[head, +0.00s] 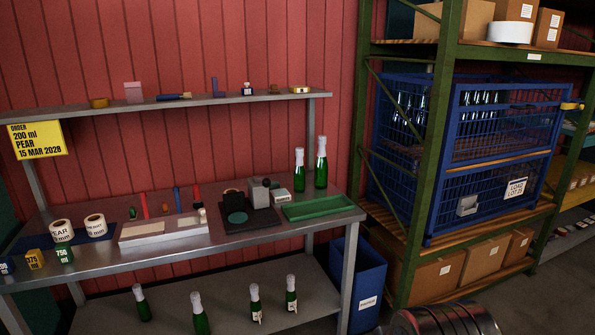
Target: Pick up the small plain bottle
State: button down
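Two green bottles with pale tops stand upright on the bench at the right rear. The left one (299,177) looks a little shorter than the right one (321,171); I see no clear label on either. On the lower shelf stand two bottles without a visible label, one at far left (142,306) and one beside it (201,322), cut by the picture's bottom edge. To their right, two bottles (255,303) (291,294) carry small white labels. Which is the small plain bottle I cannot tell for certain. My gripper is not in view.
The steel bench (180,252) holds a green tray (318,207), a dark press-like device (236,210), a pale tool board (163,230) and label rolls (95,225). A blue bin (366,282) stands beside it. A green rack (430,150) and metal cylinder (445,320) are at right.

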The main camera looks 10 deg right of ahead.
aim_at(299, 174)
jog(key=u, duration=0.1)
jog(key=i, duration=0.85)
jog(key=u, duration=0.45)
jog(key=i, duration=1.65)
jog(key=u, duration=0.1)
